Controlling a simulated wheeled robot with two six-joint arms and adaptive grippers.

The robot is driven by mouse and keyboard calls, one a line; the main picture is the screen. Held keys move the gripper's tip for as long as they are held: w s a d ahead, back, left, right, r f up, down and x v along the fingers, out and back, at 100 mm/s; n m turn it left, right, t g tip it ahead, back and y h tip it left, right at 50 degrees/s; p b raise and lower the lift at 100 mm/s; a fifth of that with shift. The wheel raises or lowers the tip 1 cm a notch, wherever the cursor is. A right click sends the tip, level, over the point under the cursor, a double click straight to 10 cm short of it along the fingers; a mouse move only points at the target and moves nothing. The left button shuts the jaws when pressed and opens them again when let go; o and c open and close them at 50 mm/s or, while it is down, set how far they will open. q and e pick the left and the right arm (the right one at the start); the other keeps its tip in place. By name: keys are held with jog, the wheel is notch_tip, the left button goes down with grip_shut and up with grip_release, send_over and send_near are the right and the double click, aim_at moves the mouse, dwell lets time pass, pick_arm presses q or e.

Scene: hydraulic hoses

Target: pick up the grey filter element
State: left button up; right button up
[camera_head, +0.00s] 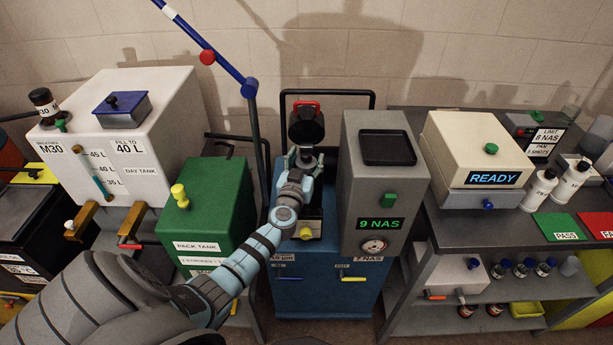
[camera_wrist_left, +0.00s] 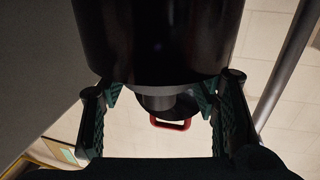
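I cannot make out a separate grey filter element in either view. A dark cylindrical housing (camera_head: 306,128) with a red handle (camera_head: 306,108) stands at the back of the blue cart. My left gripper (camera_head: 305,158) is at the housing's near side. Its green fingers (camera_wrist_left: 163,110) are spread on either side of the neck, with no clear grip on it. My right gripper is not in view.
The blue cart (camera_head: 325,262) carries a grey box (camera_head: 386,170) reading 9 NAS, close right of my gripper. A green pack tank (camera_head: 215,212) and white day tank (camera_head: 160,135) stand left. A grey bench (camera_head: 480,228) with a READY box (camera_head: 478,150) stands right. A blue boom (camera_head: 215,62) rises behind.

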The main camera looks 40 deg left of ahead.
pick_arm(q)
grip_shut()
jog(key=shift+r, duration=0.1)
